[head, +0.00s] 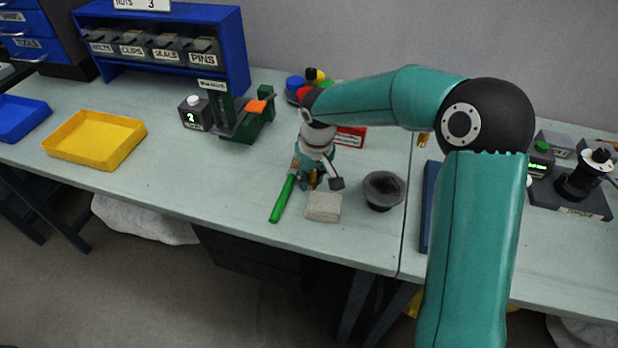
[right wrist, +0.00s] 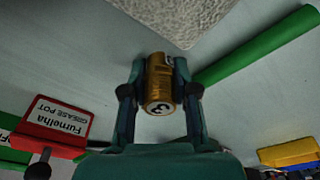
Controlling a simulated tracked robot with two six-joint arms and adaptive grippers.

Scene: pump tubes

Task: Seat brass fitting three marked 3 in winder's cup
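The brass fitting (right wrist: 160,82) stands out in the right wrist view, gold-coloured, with a dark 3 on its end facing the camera. My right gripper (right wrist: 160,72) has a finger on each side of it and appears shut on it. In the head view, the right gripper (head: 313,183) points down over the table, with a little brass showing at its fingers. No label naming the winder is readable. My left gripper is not in view.
A green rod (head: 282,198), a beige block (head: 323,207) and a dark grey bowl (head: 383,190) lie close to the right gripper. A red grease-pot box (head: 350,137) is behind it. A blue mat (head: 428,210) lies beside my arm. The yellow tray (head: 70,156) is empty.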

